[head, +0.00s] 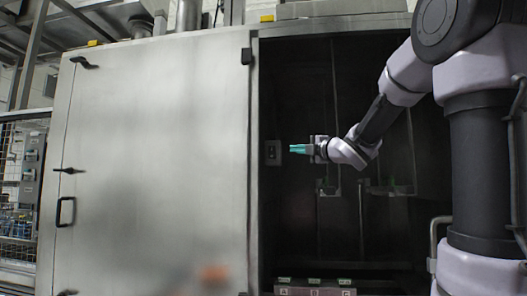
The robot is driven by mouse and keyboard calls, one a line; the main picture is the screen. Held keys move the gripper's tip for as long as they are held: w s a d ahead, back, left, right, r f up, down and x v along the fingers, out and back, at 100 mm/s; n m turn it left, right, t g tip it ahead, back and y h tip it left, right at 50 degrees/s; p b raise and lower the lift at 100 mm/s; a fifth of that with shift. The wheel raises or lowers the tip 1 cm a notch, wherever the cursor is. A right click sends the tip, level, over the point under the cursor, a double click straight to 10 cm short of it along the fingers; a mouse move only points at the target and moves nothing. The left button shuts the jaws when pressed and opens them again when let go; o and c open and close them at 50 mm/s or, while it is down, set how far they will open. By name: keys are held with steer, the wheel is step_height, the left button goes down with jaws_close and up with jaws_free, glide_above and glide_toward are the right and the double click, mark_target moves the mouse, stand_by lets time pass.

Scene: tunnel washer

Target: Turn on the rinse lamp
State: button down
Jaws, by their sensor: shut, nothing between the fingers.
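My gripper (298,149) is inside the dark opening of the washer, its teal fingers shut and pointing left. A small gap seems to show between fingertips and box, but I cannot tell the depth. The box has dark marks on its face, too small to read. I cannot make out a lit lamp in this view.
A large grey door panel (150,160) with a handle (65,212) fills the left. Brackets (328,188) stand behind and below my gripper. A labelled strip (315,291) lies at the bottom of the opening. A wire fence (22,190) is at far left.

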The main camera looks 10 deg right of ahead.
steer(key=shift+w+a+n+y, duration=0.25)
steer(key=shift+a+n+y, duration=0.05)
steer(key=shift+a+n, duration=0.2)
glide_toward(270, 148)
steer(key=a, duration=0.4)
steer(key=shift+w+d+r, duration=0.2)
steer(key=shift+w, duration=0.65)
steer(key=shift+w+d+r, duration=0.2)
steer(key=shift+w, duration=0.65)
steer(key=shift+w+d+r, duration=0.15)
steer(key=shift+w+r, duration=0.05)
steer(key=shift+w, duration=0.6)
